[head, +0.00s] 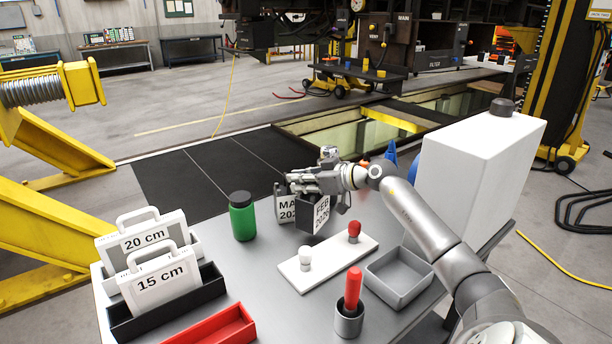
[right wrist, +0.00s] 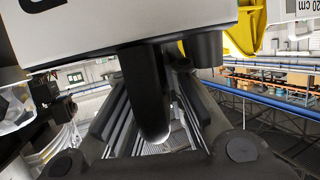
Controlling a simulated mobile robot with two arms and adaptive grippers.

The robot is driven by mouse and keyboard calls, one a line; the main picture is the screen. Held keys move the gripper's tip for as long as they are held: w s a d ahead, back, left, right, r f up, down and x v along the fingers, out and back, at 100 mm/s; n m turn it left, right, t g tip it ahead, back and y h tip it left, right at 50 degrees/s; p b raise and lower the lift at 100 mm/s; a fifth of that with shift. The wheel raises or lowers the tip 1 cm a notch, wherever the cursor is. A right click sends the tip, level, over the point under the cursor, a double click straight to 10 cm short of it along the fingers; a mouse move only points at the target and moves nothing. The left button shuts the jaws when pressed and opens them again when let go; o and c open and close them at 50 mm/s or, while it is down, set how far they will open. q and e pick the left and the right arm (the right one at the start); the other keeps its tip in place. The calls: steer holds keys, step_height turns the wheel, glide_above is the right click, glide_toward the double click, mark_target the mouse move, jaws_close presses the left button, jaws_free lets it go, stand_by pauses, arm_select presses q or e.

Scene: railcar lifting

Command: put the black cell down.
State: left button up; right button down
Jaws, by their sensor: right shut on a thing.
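The black cell (head: 306,217) is a dark block with a white label reading "FEB 2026". My right gripper (head: 311,192) is shut on its top, near the far edge of the table in the head view. Whether its underside touches the grey table (head: 250,275) cannot be told. A second labelled block, reading "MA" and "202" (head: 286,207), stands just left of it, partly hidden by the gripper and the black cell. In the right wrist view a white labelled face (right wrist: 120,30) fills the top, close to the gripper's dark fingers. My left gripper is not in view.
A green jar (head: 243,217) stands left of the blocks. In front are a white board (head: 328,263) with a red and a white knob, an empty grey tray (head: 398,277) and a cup (head: 348,320) with a red-handled item. A white cabinet (head: 470,170) stands at right.

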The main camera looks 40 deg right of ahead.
steer(key=f, duration=0.1)
steer(key=w+f, duration=0.1)
steer(key=f, duration=0.1)
steer(key=shift+f, duration=0.2)
steer(key=c, duration=1.8)
jaws_free()
steer(key=shift+s+f, duration=0.1)
steer(key=shift+f, duration=0.2)
steer(key=shift+o, duration=1.4)
steer(key=shift+s+a+r, duration=0.1)
